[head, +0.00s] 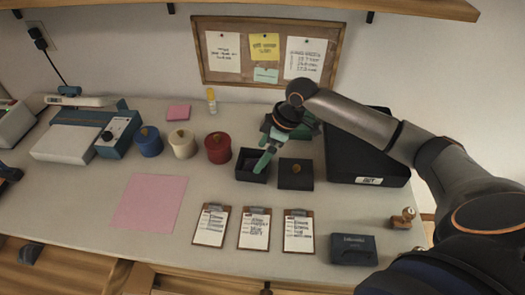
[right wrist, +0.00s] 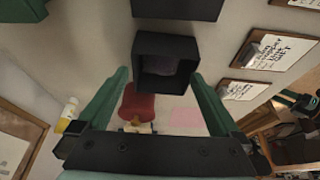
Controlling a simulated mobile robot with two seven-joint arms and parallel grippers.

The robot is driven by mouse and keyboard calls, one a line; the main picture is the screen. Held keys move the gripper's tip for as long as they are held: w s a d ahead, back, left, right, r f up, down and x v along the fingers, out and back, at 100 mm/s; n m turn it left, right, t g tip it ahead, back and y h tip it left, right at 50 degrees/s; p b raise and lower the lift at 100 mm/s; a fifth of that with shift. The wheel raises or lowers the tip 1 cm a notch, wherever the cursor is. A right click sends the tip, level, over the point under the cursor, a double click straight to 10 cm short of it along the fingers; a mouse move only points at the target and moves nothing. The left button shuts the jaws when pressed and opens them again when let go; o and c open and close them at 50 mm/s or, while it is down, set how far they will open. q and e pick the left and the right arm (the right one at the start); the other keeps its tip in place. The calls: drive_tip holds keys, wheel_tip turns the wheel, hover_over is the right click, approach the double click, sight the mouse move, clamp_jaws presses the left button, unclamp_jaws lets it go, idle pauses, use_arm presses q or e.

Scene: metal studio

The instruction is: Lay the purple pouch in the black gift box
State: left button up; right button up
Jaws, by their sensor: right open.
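The open black gift box (head: 244,177) stands near the middle of the table, and it also shows in the right wrist view (right wrist: 139,72). A dim purple shape, which looks like the purple pouch (right wrist: 166,66), lies inside the box, mostly in shadow. My right gripper (head: 262,160) is directly over the box with its green fingers apart. In the right wrist view the gripper (right wrist: 161,76) is open, with one finger on each side of the box and nothing between them. My left gripper cannot be made out.
A black square lid or box with a knob (head: 295,182) sits just right of the gift box. Red (head: 218,149), cream (head: 182,146) and blue (head: 148,142) lidded pots stand to the left. A large black tray (head: 355,170) is at right. Clipboards (head: 254,230) lie in front.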

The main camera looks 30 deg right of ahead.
drive_tip(key=p+v, duration=0.1)
drive_tip(key=v, duration=1.1)
drive_tip(key=shift+r, duration=0.25)
drive_tip(key=shift+s, duration=0.1)
